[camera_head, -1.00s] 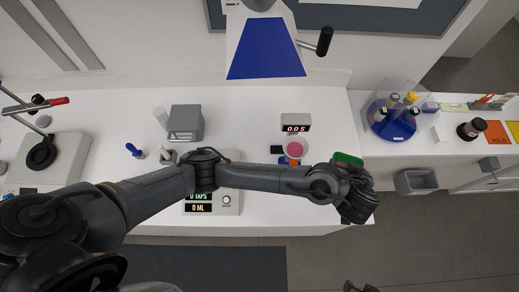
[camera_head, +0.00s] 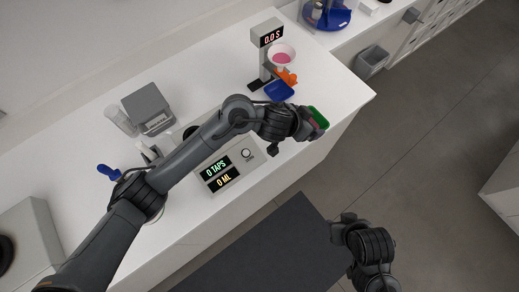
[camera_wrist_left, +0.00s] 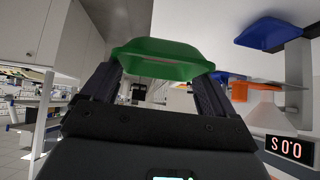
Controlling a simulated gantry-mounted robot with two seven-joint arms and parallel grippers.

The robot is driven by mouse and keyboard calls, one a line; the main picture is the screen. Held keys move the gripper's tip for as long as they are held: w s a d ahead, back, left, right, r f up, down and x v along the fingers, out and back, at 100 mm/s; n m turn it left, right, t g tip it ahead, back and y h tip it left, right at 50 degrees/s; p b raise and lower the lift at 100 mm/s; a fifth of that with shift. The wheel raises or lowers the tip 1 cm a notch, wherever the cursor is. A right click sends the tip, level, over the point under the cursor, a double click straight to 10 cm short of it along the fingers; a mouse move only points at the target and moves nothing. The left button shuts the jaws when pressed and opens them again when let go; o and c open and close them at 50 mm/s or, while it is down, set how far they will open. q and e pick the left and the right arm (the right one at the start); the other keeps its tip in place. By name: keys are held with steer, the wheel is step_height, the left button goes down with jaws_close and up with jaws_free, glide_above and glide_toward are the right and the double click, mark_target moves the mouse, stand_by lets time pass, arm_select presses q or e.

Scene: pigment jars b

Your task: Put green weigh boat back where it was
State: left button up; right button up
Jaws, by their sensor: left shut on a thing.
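The green weigh boat (camera_head: 318,118) is held by my left gripper (camera_head: 309,122), near the front right edge of the white bench. In the left wrist view the green weigh boat (camera_wrist_left: 162,58) sits between the two dark fingers, which are shut on it. A blue weigh boat (camera_head: 279,91) lies on the bench beyond the gripper, by the foot of the timer stand. It also shows in the left wrist view (camera_wrist_left: 266,33). My right gripper (camera_head: 343,222) hangs over the floor to the right of the bench; its fingers are too unclear to judge.
The timer stand (camera_head: 268,40) holds a funnel with pink contents (camera_head: 283,54), with an orange piece (camera_head: 286,76) below. A panel reading taps and millilitres (camera_head: 232,166) lies by my left forearm. A grey scale (camera_head: 149,108) stands further left. The bench's right corner is clear.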

arm_select(q)
steer(key=shift+w+f+b, duration=0.4)
steer(key=shift+w+f, duration=0.05)
steer(key=shift+w, duration=0.1)
steer(key=a+f, duration=0.2)
steer(key=a, duration=0.1)
steer(key=a+f, duration=0.2)
steer(key=a, duration=0.2)
steer(key=a+f+b, duration=0.1)
steer(key=a+f, duration=0.2)
steer(key=a, duration=0.1)
steer(key=shift+s+a, duration=0.2)
steer(key=shift+s, duration=0.1)
steer(key=shift+f+b, duration=0.6)
steer(key=shift+f, duration=1.3)
arm_select(e)
steer(key=f, duration=0.3)
steer(key=shift+w+d+f, duration=0.2)
steer(key=shift+w+d, duration=0.1)
steer(key=shift+d, duration=0.05)
arm_select(q)
steer(key=shift+f, duration=0.1)
steer(key=shift+f, duration=0.1)
steer(key=o, duration=1)
steer(key=shift+c, duration=0.2)
